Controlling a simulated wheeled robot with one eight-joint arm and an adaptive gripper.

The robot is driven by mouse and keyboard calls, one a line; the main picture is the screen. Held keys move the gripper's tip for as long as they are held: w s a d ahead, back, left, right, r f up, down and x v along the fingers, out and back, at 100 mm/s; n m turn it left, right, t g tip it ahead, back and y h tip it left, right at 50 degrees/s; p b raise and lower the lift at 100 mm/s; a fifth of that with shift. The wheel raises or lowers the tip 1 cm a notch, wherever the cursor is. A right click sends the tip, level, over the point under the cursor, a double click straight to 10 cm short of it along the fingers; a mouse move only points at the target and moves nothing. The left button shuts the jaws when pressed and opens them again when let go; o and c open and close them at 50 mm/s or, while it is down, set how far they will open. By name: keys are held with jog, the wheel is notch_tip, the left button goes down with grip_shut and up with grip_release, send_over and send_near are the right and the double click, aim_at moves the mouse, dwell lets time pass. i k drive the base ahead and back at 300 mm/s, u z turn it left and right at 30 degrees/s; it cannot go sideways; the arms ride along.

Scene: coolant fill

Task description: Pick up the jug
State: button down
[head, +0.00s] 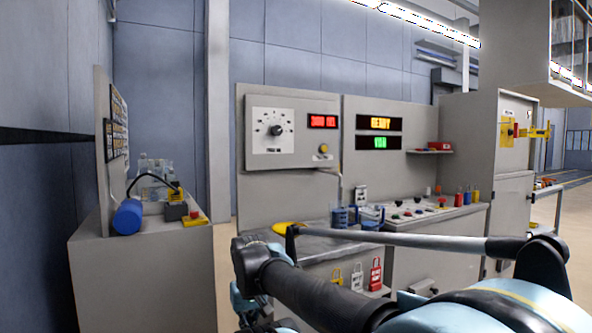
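A small translucent blue vessel that looks like the jug (343,217) stands upright on the grey bench top below the control panel. A second bluish item (372,217) stands just to its right, too small to make out clearly. My arm crosses the lower right of the head view in front of the bench, and its near links hide part of the bench front. My gripper's fingers do not show, so I cannot tell where they are relative to the jug.
Buttons (420,208) and small coloured bottles (467,196) line the console to the right. A side cabinet (150,270) at left carries a blue cylinder (128,217) and clear bottles.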

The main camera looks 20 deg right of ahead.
aim_at(339, 210)
jog(key=z, duration=1.15)
jog(key=k, duration=0.5)
jog(key=z, duration=0.3)
jog(key=i, duration=0.65)
jog(key=z, duration=0.15)
